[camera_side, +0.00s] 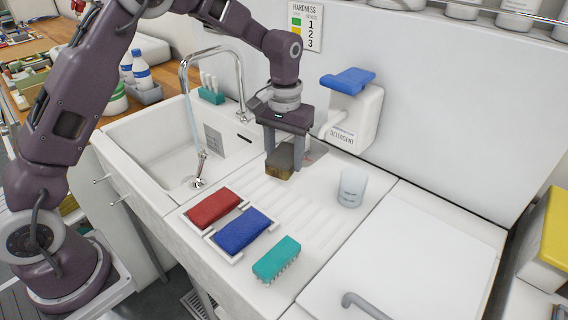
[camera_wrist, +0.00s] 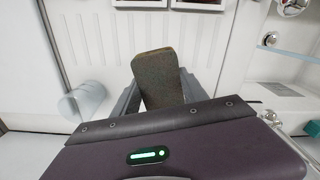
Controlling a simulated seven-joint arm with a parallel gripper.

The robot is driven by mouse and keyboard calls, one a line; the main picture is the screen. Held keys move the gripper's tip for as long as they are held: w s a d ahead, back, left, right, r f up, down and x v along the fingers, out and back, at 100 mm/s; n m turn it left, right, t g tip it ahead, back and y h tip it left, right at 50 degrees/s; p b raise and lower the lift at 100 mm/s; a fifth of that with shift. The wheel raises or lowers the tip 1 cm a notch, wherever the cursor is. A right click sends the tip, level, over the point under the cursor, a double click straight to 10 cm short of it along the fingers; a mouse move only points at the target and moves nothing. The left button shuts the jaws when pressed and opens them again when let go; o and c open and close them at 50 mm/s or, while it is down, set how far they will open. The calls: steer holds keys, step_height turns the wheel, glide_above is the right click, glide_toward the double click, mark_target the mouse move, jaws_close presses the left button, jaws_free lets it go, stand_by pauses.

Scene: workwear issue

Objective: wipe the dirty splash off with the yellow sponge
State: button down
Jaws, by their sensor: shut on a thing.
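My gripper (camera_side: 284,158) is shut on a sponge (camera_side: 279,170) above the ribbed drainboard (camera_side: 300,204), beside the sink. The sponge looks dark brown on top, with a yellowish lower part in the side view. In the wrist view the sponge (camera_wrist: 159,80) shows a brown-grey face between the fingers. I cannot tell whether it touches the board. A small faint reddish patch (camera_side: 315,153) shows just right of the gripper near the wall; I cannot tell if it is the splash. No other splash is clear.
A translucent cup (camera_side: 352,187) stands right of the gripper. Red (camera_side: 214,208) and blue (camera_side: 242,230) pads lie in a white holder at the front, near a teal brush (camera_side: 277,259). A detergent dispenser (camera_side: 355,115) is on the wall; the faucet (camera_side: 184,75) stands left.

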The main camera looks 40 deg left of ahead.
steer(key=shift+r, duration=1.45)
